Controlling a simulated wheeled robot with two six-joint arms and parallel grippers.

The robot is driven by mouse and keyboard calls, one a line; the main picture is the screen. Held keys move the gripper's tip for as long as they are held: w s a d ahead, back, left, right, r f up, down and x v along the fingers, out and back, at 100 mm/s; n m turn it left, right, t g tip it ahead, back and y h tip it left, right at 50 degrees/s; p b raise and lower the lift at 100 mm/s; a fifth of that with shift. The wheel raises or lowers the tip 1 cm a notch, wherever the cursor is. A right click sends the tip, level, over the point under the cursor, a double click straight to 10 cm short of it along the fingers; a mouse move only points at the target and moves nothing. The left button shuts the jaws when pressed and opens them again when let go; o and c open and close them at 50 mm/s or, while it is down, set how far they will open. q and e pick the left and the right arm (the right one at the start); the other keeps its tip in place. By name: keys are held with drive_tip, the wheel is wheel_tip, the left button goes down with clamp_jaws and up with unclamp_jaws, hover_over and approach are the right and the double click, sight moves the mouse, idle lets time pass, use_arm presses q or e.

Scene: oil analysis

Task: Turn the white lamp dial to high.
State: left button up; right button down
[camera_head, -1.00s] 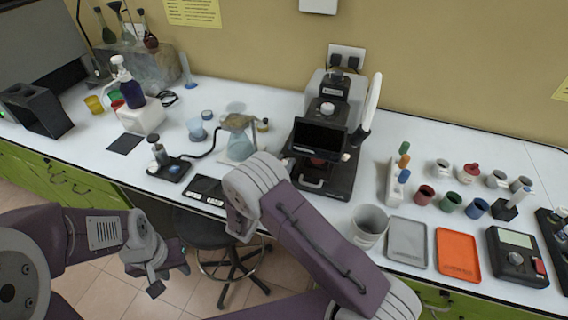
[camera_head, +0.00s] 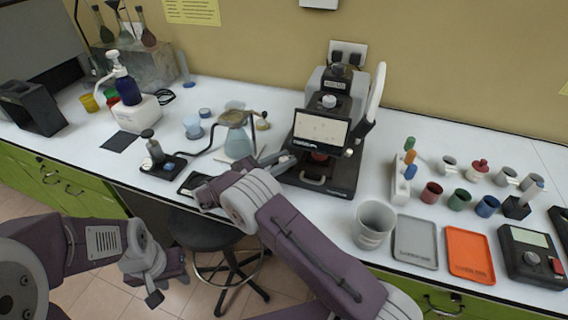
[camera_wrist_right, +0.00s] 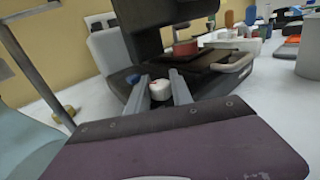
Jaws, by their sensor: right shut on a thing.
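The white lamp dial (camera_wrist_right: 160,89) is a small white knob low on the side of the dark microscope (camera_wrist_right: 205,65), in the right wrist view. My right gripper (camera_wrist_right: 159,88) has one finger on each side of the dial and is shut on it. In the head view my right gripper (camera_head: 281,160) reaches the left side of the microscope (camera_head: 318,185), and the dial cannot be made out there. The microscope's screen (camera_head: 320,129) is lit white. My left gripper (camera_head: 163,284) hangs before the bench, away from everything; its opening is unclear.
A glass flask (camera_head: 238,143) on a stand is just left of my right gripper. A stool (camera_head: 205,226) is below the bench edge.

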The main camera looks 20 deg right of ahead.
drive_tip(key=shift+g, duration=0.3)
drive_tip(key=c, duration=1.1)
unclamp_jaws()
drive_tip(key=shift+a, duration=0.1)
